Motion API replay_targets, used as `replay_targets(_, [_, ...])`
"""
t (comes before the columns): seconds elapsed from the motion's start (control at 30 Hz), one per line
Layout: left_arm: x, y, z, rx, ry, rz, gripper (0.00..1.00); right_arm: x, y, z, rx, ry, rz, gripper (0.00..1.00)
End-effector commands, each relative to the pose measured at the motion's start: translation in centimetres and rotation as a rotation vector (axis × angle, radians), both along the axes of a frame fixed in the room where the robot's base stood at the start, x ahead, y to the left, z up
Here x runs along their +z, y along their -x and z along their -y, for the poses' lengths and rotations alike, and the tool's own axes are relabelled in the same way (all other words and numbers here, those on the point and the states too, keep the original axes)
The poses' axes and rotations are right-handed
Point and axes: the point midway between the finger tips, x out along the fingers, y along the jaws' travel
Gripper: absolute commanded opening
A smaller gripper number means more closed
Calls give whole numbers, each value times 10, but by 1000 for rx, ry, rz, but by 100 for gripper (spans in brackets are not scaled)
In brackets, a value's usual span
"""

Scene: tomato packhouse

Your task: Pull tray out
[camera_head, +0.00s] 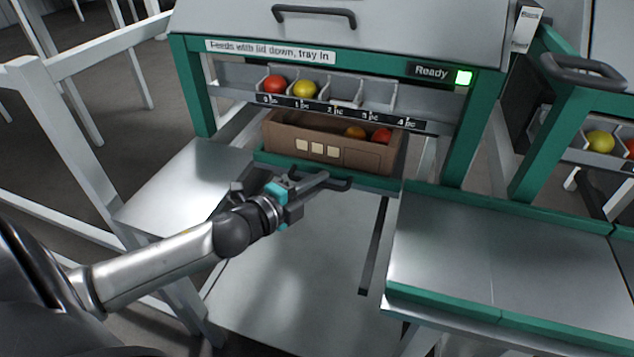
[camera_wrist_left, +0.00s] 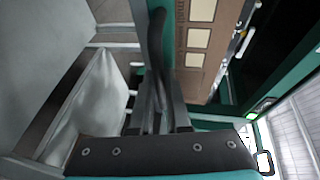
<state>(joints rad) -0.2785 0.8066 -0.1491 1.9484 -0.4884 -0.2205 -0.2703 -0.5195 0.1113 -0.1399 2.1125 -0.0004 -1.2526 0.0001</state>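The tray (camera_head: 383,184) has a green front edge and a dark bar handle (camera_head: 346,181). It sits low in the opening of the green-framed machine. A brown carton (camera_head: 279,137) with pale squares stands on it, with red and orange tomatoes inside. My left gripper (camera_head: 315,181) is at the handle's left part. In the left wrist view its fingers (camera_wrist_left: 163,105) are close together around the dark handle (camera_wrist_left: 156,42), appearing shut on it. The finger contact is partly hidden. My right gripper is in neither view.
The machine's lid (camera_head: 260,22) is down, and a lit green lamp (camera_head: 463,78) stands beside "Ready". Sorting slots above hold a red tomato (camera_head: 275,84) and a yellow tomato (camera_head: 305,89). A metal table (camera_head: 445,255) with green edging stands right. A white frame (camera_head: 60,120) stands left.

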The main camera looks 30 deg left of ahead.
Motion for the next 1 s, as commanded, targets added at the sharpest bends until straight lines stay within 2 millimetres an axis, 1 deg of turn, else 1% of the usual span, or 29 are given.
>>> replay_targets(0.03, [0, 0, 0, 0, 0, -1, 5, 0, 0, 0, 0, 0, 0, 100])
replay_targets(0.07, [0, 0, 0, 0, 0, -1, 1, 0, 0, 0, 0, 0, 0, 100])
replay_targets(0.1, [0, 0, 0, 0, 0, -1, 0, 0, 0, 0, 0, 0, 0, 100])
replay_targets(1.0, [-1, 1, 0, -1, 1, -2, 0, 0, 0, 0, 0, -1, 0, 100])
